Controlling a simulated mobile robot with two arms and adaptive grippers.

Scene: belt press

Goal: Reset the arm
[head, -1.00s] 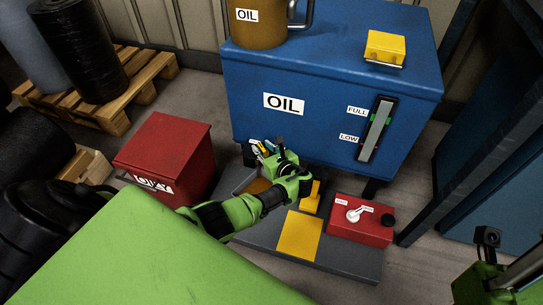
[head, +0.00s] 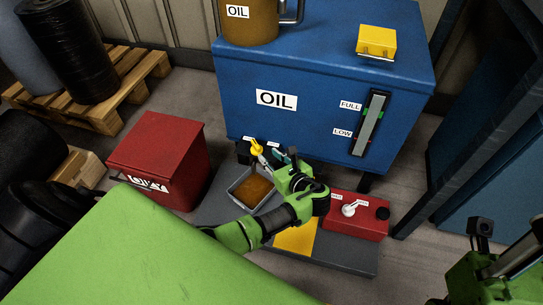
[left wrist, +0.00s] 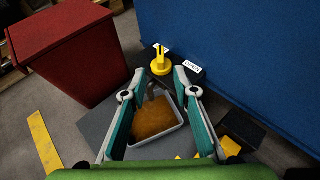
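My left gripper (head: 284,158) is over the grey platform, in front of the blue oil tank (head: 310,90). In the left wrist view its two teal-and-grey fingers (left wrist: 160,72) are spread, with nothing held between them. A yellow valve handle (head: 258,147) stands on a dark fitting at the tank's lower front. The handle also shows in the left wrist view (left wrist: 160,62), just beyond the fingertips and apart from them, beside an OPEN label. My right arm shows at the lower right edge of the head view; its fingers are not clear.
A grey tray (head: 235,195) of brown oil sits below the valve. A red box (head: 357,222) with a white lever is on the platform's right. A red bin (head: 160,160) stands left. A yellow block (head: 376,40) and an oil jug (head: 250,25) are on the tank.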

